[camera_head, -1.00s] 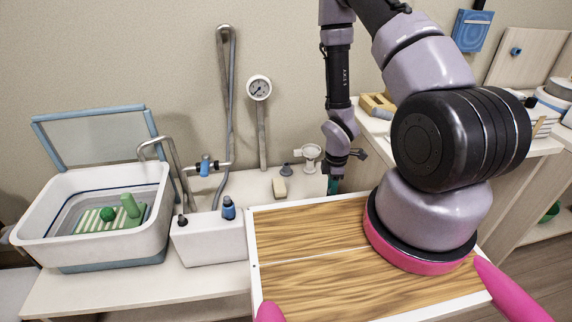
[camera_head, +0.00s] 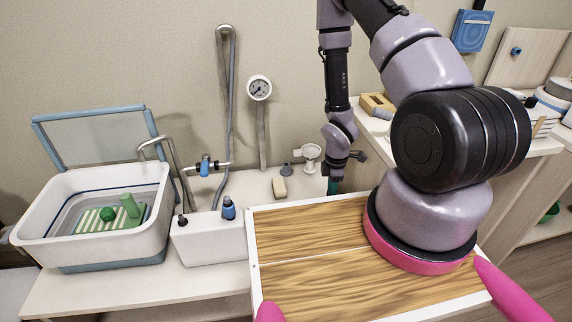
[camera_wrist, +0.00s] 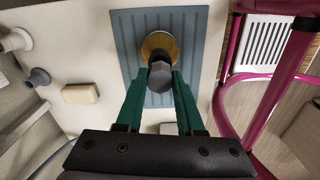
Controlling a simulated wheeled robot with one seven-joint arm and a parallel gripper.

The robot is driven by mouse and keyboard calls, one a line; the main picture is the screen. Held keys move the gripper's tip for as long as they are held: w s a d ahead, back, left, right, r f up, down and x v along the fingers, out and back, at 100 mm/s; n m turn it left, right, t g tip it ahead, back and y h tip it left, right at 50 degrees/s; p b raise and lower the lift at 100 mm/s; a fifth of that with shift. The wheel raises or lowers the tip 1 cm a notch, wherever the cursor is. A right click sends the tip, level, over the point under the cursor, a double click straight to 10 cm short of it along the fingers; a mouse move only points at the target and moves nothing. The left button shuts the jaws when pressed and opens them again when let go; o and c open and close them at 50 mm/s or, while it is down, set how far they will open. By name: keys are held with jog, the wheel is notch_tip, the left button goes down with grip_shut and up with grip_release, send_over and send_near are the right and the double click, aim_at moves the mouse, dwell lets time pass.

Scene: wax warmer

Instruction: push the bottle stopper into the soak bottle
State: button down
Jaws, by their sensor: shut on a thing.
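My gripper (camera_wrist: 160,85) has green fingers and is shut on a grey faceted stopper (camera_wrist: 161,72), seen from above in the wrist view. The soak bottle (camera_wrist: 159,45), with a round amber-brown part showing, lies just beyond and below the stopper, on a ribbed blue-grey mat (camera_wrist: 125,40). The stopper overlaps the bottle in this view, and I cannot tell how deep it sits in the neck. In the head view my gripper (camera_head: 334,185) points down behind the wooden board; the bottle and stopper are hidden there.
A soap-like block (camera_head: 279,187), a small grey piece (camera_head: 286,169) and a white funnel-like holder (camera_head: 309,155) stand left of my gripper.

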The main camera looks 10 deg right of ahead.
jog(key=shift+f, duration=1.4)
dwell(0.4)
jog(key=shift+c, duration=2.2)
grip_release()
jog(key=shift+r, duration=0.15)
jog(key=shift+r, duration=3.85)
